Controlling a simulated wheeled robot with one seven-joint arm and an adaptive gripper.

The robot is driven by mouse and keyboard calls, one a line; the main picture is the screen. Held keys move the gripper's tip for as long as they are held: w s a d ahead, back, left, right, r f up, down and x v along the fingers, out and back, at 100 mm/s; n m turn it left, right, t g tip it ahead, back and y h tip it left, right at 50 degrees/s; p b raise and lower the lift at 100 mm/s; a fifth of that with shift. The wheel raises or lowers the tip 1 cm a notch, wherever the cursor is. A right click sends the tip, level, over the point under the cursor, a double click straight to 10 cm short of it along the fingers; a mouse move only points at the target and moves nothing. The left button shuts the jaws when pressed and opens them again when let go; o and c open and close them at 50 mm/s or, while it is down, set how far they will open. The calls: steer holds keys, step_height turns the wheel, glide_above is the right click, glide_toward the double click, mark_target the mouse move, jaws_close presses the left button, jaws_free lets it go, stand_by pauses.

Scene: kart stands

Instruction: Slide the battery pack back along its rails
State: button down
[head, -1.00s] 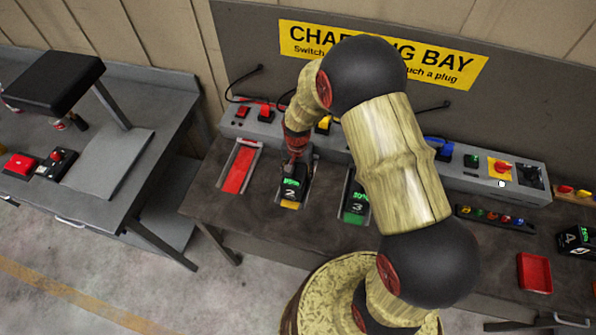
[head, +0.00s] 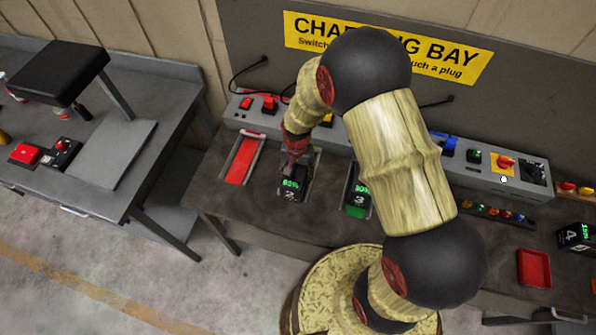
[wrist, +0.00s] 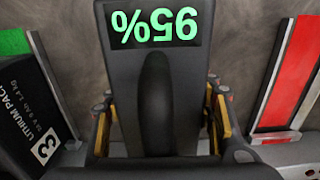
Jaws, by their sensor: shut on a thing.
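Battery pack 2 (head: 293,186) is a dark block with a green percent display, on the bench in the second slot from the left. Its rails show as pale edges (head: 314,166) beside and behind it. My gripper (head: 296,153) is shut on the pack from its far end, and my red wrist part hides much of the hold. In the wrist view the pack's top (wrist: 152,75), with its display and dark raised ridge, fills the middle. Yellowish strips show on both sides of it.
An empty slot with a red floor (head: 243,160) lies to the left. Pack 3 (head: 358,193) sits in the slot to the right, also in the wrist view (wrist: 38,120). A grey switch console (head: 400,150) runs behind. A red tray (head: 533,268) and pack 4 (head: 575,238) are farther right.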

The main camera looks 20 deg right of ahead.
steer(key=shift+s, duration=0.1)
steer(key=c, duration=0.7)
jaws_free()
steer(key=shift+o, duration=0.2)
step_height(320, 180, up, 12)
